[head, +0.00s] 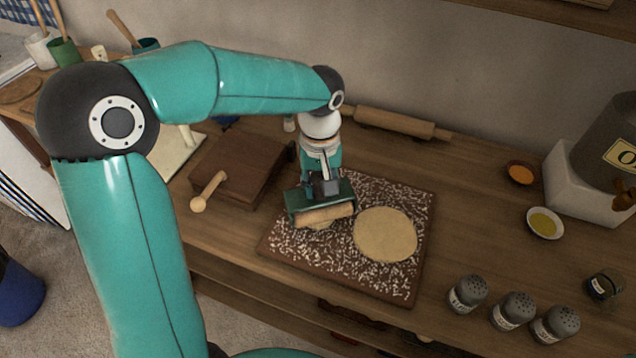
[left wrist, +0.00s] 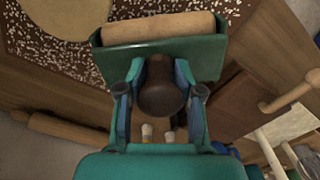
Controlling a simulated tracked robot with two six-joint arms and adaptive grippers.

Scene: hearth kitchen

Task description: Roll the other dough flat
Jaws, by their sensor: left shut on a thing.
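My left gripper (head: 322,184) is shut on the dark handle (left wrist: 160,88) of a hand roller. The roller has a green frame (left wrist: 200,50) and a pale wooden cylinder (head: 325,214); the cylinder also shows in the left wrist view (left wrist: 158,27). It is over the left part of a flour-speckled board (head: 345,271). A pale edge of dough (head: 320,227) shows just below the cylinder; the rest of this dough is hidden, and I cannot tell how flat it is. A round, flat dough (head: 385,235) lies to the right on the board. My right gripper is not in view.
A rolling pin (head: 393,122) lies along the wall. A dark wooden block (head: 240,160) and a mallet (head: 207,192) are to the left. Bowls of orange (head: 520,173) and yellow (head: 544,222) contents and several shakers (head: 512,309) stand to the right.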

